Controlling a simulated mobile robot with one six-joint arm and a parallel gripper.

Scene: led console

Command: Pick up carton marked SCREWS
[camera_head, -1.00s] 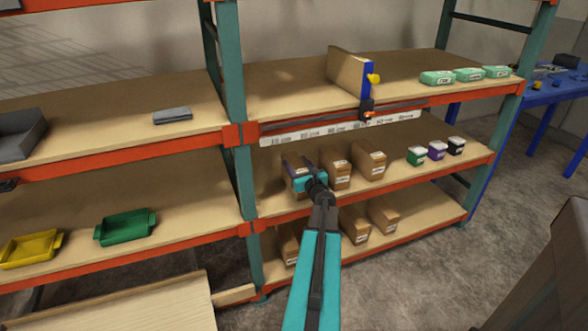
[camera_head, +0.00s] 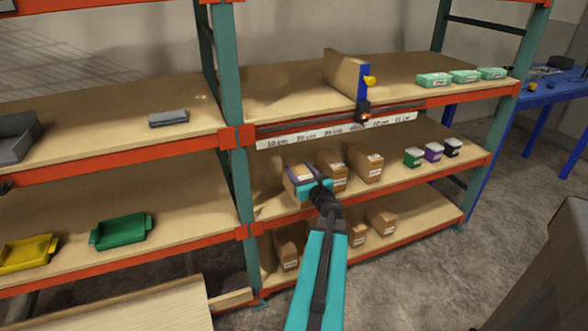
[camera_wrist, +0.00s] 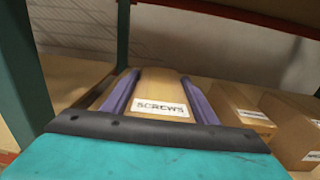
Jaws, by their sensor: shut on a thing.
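The carton marked SCREWS (camera_wrist: 160,86) is a brown box with a white label, seen close up in the wrist view. My gripper (camera_wrist: 158,100) has a purple finger along each side of it and is shut on it. In the head view the carton (camera_head: 293,188) is at the left end of the middle shelf, at its front edge, partly hidden by my gripper (camera_head: 303,175). Whether its base touches the shelf I cannot tell.
Two brown cartons (camera_head: 333,170) (camera_head: 366,163) stand to the right on the same shelf. Further right are small green, purple and black boxes (camera_head: 433,152). A shelf with a ruler strip (camera_head: 340,131) is above. A teal upright (camera_head: 229,95) stands left.

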